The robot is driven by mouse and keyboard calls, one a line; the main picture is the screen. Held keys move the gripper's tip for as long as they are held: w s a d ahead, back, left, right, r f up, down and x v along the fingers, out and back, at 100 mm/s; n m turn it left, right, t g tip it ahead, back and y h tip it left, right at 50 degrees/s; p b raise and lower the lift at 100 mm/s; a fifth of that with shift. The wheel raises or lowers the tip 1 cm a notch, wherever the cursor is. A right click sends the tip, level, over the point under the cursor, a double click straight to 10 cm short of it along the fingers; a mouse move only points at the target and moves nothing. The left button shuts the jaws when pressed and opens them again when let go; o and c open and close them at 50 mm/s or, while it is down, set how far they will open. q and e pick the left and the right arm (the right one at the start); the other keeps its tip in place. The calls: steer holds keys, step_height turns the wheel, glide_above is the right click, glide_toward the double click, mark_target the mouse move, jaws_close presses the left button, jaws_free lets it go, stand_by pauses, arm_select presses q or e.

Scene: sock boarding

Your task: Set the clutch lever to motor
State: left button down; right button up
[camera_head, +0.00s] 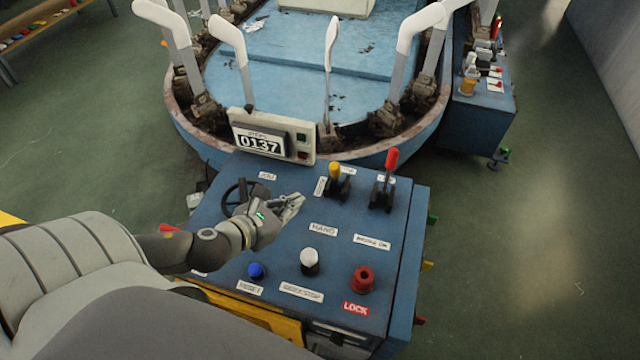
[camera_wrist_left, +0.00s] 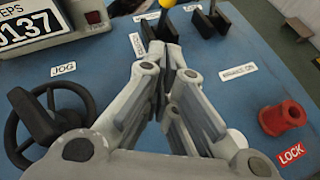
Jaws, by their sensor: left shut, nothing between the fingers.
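A lever with a yellow knob (camera_head: 335,169) stands in a black slotted base on the blue control panel (camera_head: 240,205). A label reading HAND (camera_head: 323,229) lies on its near side; I read no MOTOR label, and the lever's exact setting is unclear. The yellow knob (camera_wrist_left: 167,3) is cut by the top edge of the left wrist view. My left gripper (camera_head: 296,202) is shut and empty, above the panel, left of and nearer than the yellow lever, apart from it in the head view. In the wrist view its fingers (camera_wrist_left: 165,50) partly cover the lever base. My right gripper is not in view.
A red-handled lever (camera_head: 390,165) stands right of the yellow one. A black handwheel (camera_head: 245,197) is beside my left gripper. Blue (camera_head: 256,270), white (camera_head: 310,257) and red LOCK (camera_head: 362,280) knobs line the near side. A counter display (camera_head: 268,139) stands behind.

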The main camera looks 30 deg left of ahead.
mark_target(336, 176)
arm_select(q)
steer(key=w+d+f+p, duration=0.1)
steer(key=w+p, duration=0.1)
steer(key=w, duration=0.7)
steer(key=shift+w+d+f, duration=0.2)
steer(key=shift+d+f, duration=0.1)
steer(key=shift+d, duration=0.1)
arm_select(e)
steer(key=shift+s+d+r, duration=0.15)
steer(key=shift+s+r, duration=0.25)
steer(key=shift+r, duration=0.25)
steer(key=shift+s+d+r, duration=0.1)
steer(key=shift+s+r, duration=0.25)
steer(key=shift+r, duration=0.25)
arm_select(q)
steer(key=shift+a+p, duration=0.1)
steer(key=shift+p, duration=0.2)
